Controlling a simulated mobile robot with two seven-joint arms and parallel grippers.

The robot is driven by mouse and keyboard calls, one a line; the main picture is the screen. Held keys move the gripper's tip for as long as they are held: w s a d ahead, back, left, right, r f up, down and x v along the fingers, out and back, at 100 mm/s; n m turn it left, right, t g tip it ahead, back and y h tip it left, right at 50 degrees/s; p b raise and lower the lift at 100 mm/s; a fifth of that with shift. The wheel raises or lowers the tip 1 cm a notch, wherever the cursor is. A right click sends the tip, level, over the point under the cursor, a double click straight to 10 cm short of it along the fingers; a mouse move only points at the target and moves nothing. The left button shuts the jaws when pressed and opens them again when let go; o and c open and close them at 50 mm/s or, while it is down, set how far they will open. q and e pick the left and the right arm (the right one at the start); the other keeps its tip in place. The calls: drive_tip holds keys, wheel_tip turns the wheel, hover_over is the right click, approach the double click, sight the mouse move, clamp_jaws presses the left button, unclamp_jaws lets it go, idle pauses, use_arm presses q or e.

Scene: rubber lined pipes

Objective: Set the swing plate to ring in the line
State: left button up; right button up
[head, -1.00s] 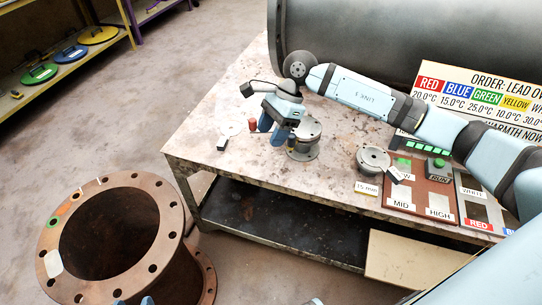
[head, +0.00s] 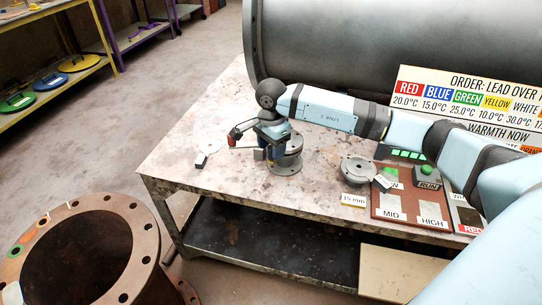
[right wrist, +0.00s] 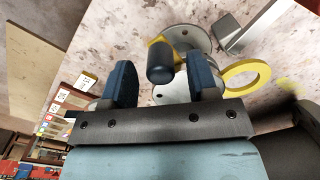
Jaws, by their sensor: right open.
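My right gripper (head: 262,152) is at the left side of a grey flanged fitting (head: 287,157) on the table and partly hides it. In the right wrist view the two blue fingers (right wrist: 162,84) stand apart, with a dark cylinder (right wrist: 160,62) showing between them. I cannot tell whether they touch it. A yellow part shows just behind the cylinder, over a grey flange (right wrist: 187,38). A yellow ring (right wrist: 246,76) shows to the right of the fingers. How these parts join is partly hidden. My left gripper is out of view.
A second grey flange (head: 357,169) and a board with MID and HIGH labels (head: 408,222) lie to the right. A large grey pipe (head: 330,45) lies behind. A rusty flanged pipe (head: 134,232) stands on the floor.

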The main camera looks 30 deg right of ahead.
wheel_tip(320, 180, down, 2)
drive_tip(key=shift+f, duration=0.25)
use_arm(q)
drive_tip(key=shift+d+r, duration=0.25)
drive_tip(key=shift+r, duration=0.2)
use_arm(e)
clamp_jaws()
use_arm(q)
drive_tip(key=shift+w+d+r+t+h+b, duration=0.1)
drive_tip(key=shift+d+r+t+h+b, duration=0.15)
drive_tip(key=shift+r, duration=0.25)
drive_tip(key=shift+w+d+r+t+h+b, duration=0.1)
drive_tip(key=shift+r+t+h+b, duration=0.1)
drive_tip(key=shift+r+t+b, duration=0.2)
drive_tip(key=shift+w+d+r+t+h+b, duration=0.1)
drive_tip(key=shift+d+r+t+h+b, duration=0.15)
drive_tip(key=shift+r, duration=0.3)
use_arm(e)
drive_tip(key=s+d+n, duration=0.3)
drive_tip(key=d+n, duration=0.2)
drive_tip(key=d, duration=0.3)
drive_tip(key=s+d+n, duration=0.4)
drive_tip(key=d+n, duration=0.2)
drive_tip(key=d, duration=0.3)
drive_tip(key=shift+d+r, duration=0.1)
drive_tip(key=shift+d, duration=0.05)
